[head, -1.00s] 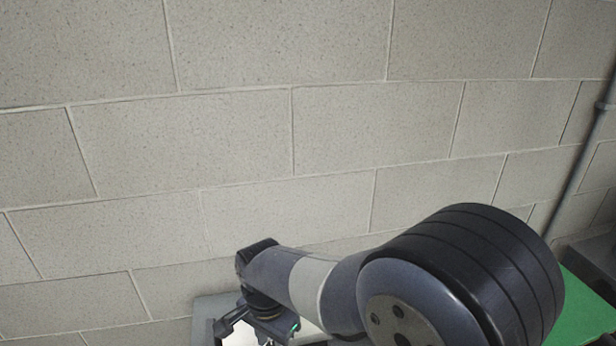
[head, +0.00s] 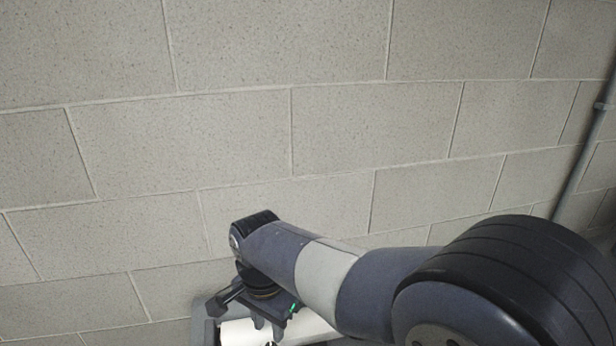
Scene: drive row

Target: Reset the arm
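My arm reaches in from the lower right of the head view, with its large dark joint at the lower right corner. My gripper (head: 256,316) hangs from the wrist at the bottom left of centre, with a small green light on its side. Its fingertips are cut off or hidden at the bottom edge, so I cannot tell how far apart they are. A white rounded object (head: 243,333) shows right below and between the gripper parts. I cannot tell whether it is held or lies behind.
A wall of pale blocks (head: 290,130) fills most of the view. A grey edged surface (head: 203,325) lies behind the gripper at the bottom. A grey pipe (head: 590,150) runs down the wall at the right.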

